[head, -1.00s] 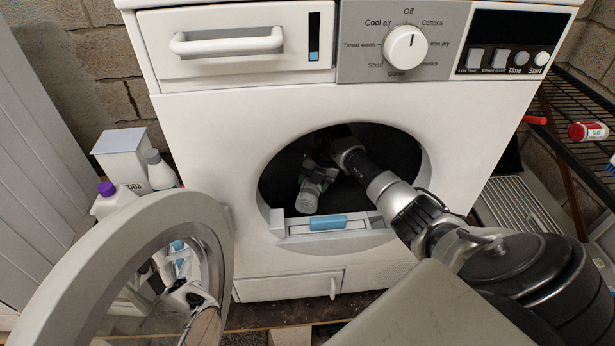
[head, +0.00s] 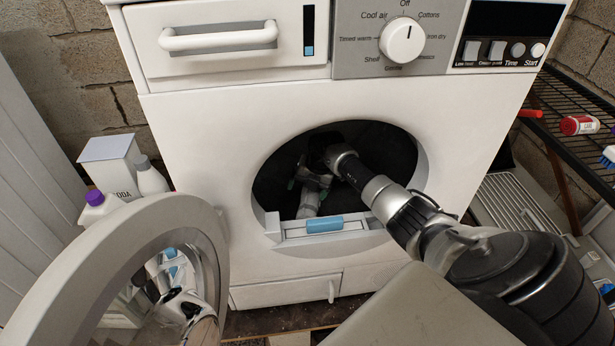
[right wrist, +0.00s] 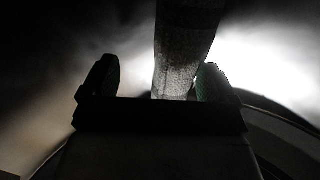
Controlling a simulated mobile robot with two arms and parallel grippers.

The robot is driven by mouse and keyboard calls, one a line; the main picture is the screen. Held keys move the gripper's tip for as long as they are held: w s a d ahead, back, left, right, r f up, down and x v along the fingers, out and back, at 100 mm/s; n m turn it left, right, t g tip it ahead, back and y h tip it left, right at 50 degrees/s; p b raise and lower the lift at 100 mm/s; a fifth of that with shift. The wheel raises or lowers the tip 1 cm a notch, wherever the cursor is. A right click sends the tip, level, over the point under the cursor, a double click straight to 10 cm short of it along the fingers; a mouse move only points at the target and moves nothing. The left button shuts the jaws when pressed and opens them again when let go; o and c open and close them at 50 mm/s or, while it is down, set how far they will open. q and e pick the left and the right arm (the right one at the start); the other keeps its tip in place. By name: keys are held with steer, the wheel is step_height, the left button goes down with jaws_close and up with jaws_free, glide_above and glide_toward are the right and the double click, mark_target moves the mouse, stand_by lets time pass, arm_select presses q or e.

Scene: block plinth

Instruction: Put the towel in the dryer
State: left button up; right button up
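The dryer (head: 200,130) stands in front of me with its round door (head: 50,265) swung open to the left. My right arm reaches through the opening, and my right gripper (head: 307,188) is inside the dark drum. The towel (head: 308,204), a pale grey roll, is in the drum by the fingertips. In the right wrist view the towel (right wrist: 180,62) stands between the two fingers of my right gripper (right wrist: 155,85). It is close to the right finger, with a clear gap to the left finger, so the gripper is open. My left gripper is not in view.
The opening's lower rim carries a blue-handled filter (head: 325,223). A soda box (head: 112,165) and a purple-capped bottle (head: 97,207) stand behind the door on the left. A wire shelf (head: 570,110) with a red bottle (head: 580,125) is at the right.

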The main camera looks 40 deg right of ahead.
steer(key=shift+s+d+r, duration=0.1)
steer(key=shift+d+r, duration=0.05)
steer(key=shift+r, duration=0.25)
steer(key=p+v, duration=0.1)
steer(key=v, duration=0.5)
steer(key=shift+r, duration=0.1)
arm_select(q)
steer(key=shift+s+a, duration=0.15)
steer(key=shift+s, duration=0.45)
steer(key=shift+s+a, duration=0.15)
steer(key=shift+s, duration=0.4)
arm_select(e)
steer(key=shift+s+r, duration=0.1)
steer(key=shift+r, duration=0.15)
